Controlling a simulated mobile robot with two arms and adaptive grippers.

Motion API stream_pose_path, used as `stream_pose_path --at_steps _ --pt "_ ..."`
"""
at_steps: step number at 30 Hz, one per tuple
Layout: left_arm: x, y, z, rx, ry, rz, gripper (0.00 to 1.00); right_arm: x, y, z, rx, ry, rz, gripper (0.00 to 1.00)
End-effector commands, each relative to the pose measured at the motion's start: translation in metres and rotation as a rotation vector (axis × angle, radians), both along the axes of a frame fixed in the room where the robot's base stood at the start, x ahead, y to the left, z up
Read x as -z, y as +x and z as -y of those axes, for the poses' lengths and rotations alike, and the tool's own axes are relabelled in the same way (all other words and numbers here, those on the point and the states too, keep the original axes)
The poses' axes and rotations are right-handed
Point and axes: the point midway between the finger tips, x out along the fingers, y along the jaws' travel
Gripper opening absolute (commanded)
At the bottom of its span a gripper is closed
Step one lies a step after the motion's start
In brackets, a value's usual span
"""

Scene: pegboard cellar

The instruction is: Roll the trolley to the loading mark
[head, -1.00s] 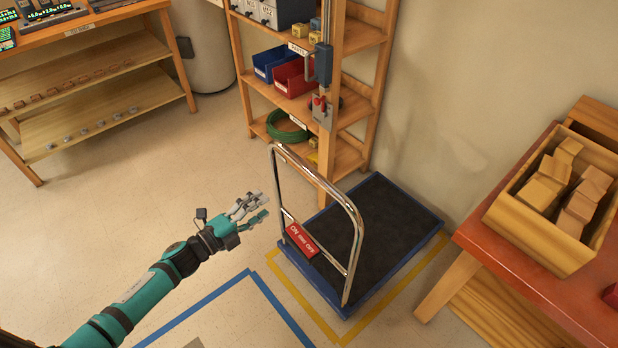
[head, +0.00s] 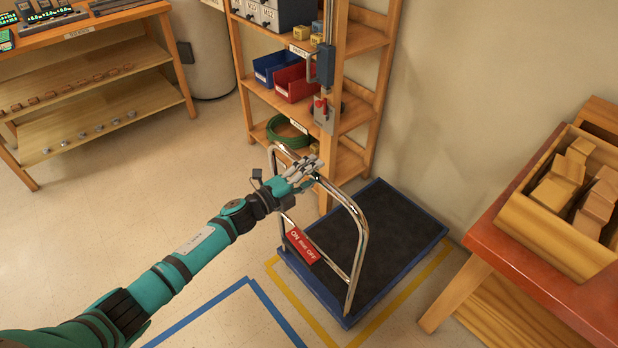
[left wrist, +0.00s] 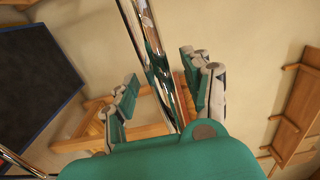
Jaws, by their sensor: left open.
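The trolley has a black deck with a blue edge (head: 385,235) and a chrome push handle (head: 359,236) carrying a red sign (head: 302,246). It stands by the wall, within or over a yellow floor outline (head: 296,303). A blue floor outline (head: 262,296) lies to its left; which one is the loading mark I cannot tell. My left gripper (head: 308,172) is at the top bar of the handle. In the left wrist view the chrome bar (left wrist: 158,60) runs between its open fingers (left wrist: 160,95). Contact is unclear. My right gripper is not in view.
A wooden shelf rack (head: 376,95) with bins stands behind the trolley. A red-topped table (head: 500,245) with a box of wooden blocks (head: 550,236) is at the right. A workbench (head: 90,32) stands at the far left. The floor at left is clear.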

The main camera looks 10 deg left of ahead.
Motion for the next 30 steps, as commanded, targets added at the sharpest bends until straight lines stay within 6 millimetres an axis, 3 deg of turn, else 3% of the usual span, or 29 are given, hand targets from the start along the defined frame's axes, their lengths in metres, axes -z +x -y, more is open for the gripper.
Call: stream_pose_path --at_steps 10,22,30 --pt "-0.0002 0.0041 0.0034 0.000 0.000 -0.001 0.50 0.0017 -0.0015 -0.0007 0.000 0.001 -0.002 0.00" --pt "0.0002 0.0039 0.0030 0.000 0.000 -0.001 0.00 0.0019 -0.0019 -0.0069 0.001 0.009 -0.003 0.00" --pt "0.0011 0.0036 0.0028 -0.001 0.001 -0.003 0.00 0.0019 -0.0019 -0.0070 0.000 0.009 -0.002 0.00"
